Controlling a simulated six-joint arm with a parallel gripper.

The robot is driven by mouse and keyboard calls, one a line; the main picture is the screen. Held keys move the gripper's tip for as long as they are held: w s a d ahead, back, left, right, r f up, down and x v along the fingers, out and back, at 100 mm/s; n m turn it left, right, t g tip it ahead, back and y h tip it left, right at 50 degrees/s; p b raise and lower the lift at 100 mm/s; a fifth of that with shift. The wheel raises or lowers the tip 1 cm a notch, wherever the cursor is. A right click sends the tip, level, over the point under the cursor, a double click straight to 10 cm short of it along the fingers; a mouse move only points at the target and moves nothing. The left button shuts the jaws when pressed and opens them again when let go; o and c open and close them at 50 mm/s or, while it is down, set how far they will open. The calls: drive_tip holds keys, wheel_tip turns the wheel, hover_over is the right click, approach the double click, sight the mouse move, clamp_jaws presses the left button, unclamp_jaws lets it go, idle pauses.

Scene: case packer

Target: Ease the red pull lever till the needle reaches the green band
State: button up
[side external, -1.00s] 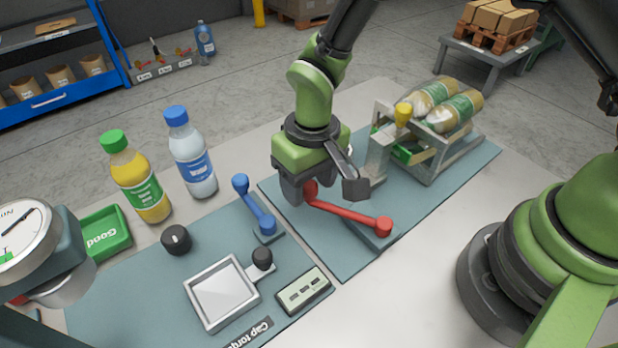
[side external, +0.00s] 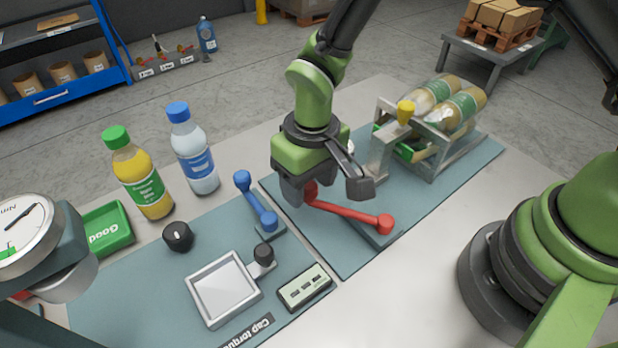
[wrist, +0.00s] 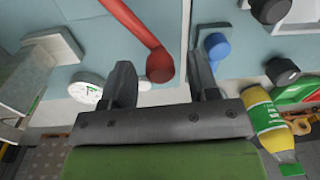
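The red pull lever (side external: 347,211) runs from its round right end on the base plate to a red knob at its left end. My gripper (side external: 326,190) is lowered over that knob. In the wrist view the knob (wrist: 160,66) sits between the two fingertips (wrist: 160,78) with a gap on both sides, so the gripper looks open. A white dial (wrist: 86,90) with a green mark shows left of the fingers there; its needle is too small to read. A larger dial marked Nm (side external: 22,232) stands at the left, with a dark needle and a green band low on its face.
A blue lever (side external: 256,205) stands just left of my gripper. Two bottles (side external: 140,180) (side external: 194,158), a black knob (side external: 178,237) and a square tray (side external: 224,289) are left.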

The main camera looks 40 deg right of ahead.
drive_tip(key=r, duration=0.9)
drive_tip(key=shift+d+r, duration=0.1)
drive_tip(key=shift+d, duration=0.15)
drive_tip(key=shift+r, duration=0.35)
idle(1.6)
drive_tip(key=s+d+r+m+t+y, duration=0.1)
drive_tip(key=s+d+r+m+t, duration=0.3)
drive_tip(key=d+r, duration=0.6)
drive_tip(key=s+d+r+t, duration=0.1)
drive_tip(key=s+r, duration=0.1)
drive_tip(key=s, duration=0.3)
drive_tip(key=s+d+r+m+t, duration=0.1)
drive_tip(key=s+d+r+t, duration=0.1)
drive_tip(key=s, duration=0.3)
drive_tip(key=shift+s+r, duration=0.25)
drive_tip(key=shift+r, duration=0.5)
drive_tip(key=shift+c, duration=0.3)
